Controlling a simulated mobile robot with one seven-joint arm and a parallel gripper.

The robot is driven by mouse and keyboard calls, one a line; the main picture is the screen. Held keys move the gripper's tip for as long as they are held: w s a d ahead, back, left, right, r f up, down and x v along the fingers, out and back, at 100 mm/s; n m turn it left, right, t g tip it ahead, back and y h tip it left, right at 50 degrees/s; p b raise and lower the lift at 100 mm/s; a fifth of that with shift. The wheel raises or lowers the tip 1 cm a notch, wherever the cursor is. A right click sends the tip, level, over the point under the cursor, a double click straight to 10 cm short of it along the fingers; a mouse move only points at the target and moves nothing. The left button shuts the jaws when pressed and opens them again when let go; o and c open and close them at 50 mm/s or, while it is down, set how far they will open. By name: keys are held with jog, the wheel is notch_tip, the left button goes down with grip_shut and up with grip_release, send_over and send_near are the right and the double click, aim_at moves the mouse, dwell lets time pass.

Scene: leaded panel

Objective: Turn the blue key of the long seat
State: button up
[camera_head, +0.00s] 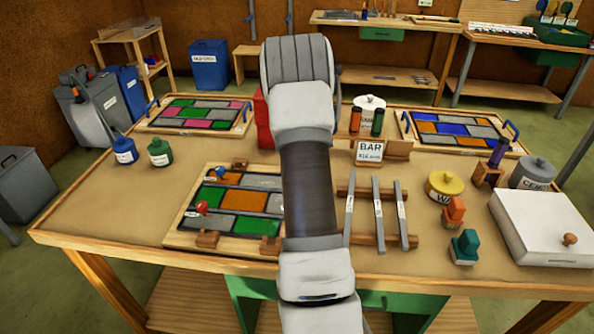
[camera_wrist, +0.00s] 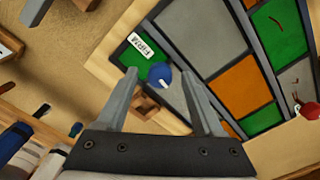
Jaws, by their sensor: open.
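The leaded panel (camera_head: 243,200) lies in a wooden frame on the table, with green, orange and grey panes. A blue round key (camera_head: 220,172) sits at its upper left edge, beside a small wooden block. The blue key (camera_wrist: 159,75) also shows in the wrist view, with the wooden block (camera_wrist: 147,106) just below it. My gripper (camera_wrist: 168,84) is open and empty, its fingers on either side of the blue key in that picture. I cannot tell the height between them. In the head view my arm hides the gripper. A red key (camera_head: 202,207) sits at the left edge.
Bars on a wooden rack (camera_head: 385,238) lie right of the panel. Behind stand a BAR sign (camera_head: 369,151) and dark bottles. Two more panels (camera_head: 195,114) (camera_head: 462,130) lie at the back corners. A white box (camera_head: 541,226) is at the right. The table's left front is clear.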

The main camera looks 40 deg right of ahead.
notch_tip(320, 180, up, 17)
jog(key=p, duration=0.1)
jog(key=shift+r, duration=0.2)
dwell(0.3)
dwell(0.4)
